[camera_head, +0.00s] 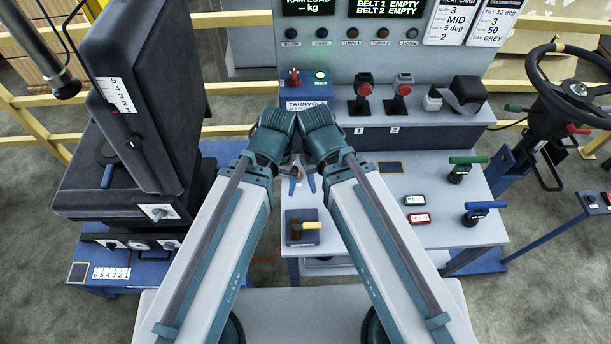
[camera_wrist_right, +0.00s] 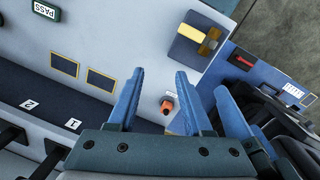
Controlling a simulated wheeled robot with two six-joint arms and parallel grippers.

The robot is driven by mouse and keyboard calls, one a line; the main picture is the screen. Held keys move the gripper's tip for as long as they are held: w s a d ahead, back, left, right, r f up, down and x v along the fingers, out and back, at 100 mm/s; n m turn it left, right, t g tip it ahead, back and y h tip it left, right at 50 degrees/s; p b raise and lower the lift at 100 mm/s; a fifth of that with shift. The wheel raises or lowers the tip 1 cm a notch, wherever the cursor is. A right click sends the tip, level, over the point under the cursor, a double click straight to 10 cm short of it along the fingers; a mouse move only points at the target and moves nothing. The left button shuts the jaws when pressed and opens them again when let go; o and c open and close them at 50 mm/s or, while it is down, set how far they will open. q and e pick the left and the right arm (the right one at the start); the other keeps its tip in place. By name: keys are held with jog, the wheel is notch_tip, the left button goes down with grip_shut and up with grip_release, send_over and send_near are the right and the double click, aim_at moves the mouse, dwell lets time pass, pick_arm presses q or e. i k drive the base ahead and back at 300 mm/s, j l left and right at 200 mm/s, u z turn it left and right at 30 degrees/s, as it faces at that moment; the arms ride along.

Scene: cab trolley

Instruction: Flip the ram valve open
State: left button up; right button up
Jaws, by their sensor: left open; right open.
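No part carries a readable ram valve label, so I cannot tell for sure which one it is. A small orange-tipped part (camera_wrist_right: 167,105) sits on the trolley top in the right wrist view, between and beyond my right gripper's fingers. My left gripper (camera_head: 294,182) points down over the trolley top, its blue fingertips partly hidden by the wrists. My right gripper (camera_wrist_right: 159,80) is open, with nothing between its fingers. The two wrists are close together at the middle.
Green (camera_head: 462,168) and blue (camera_head: 478,210) handles stand at right. Two red-topped levers (camera_head: 364,92) stand behind. The black seat (camera_head: 150,110) is at left, the steering wheel (camera_head: 575,90) at right.

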aim_at(309, 224)
jog(key=k+l, duration=0.1)
jog(key=k, duration=0.5)
jog(key=k+l, duration=0.1)
jog(key=k, duration=0.5)
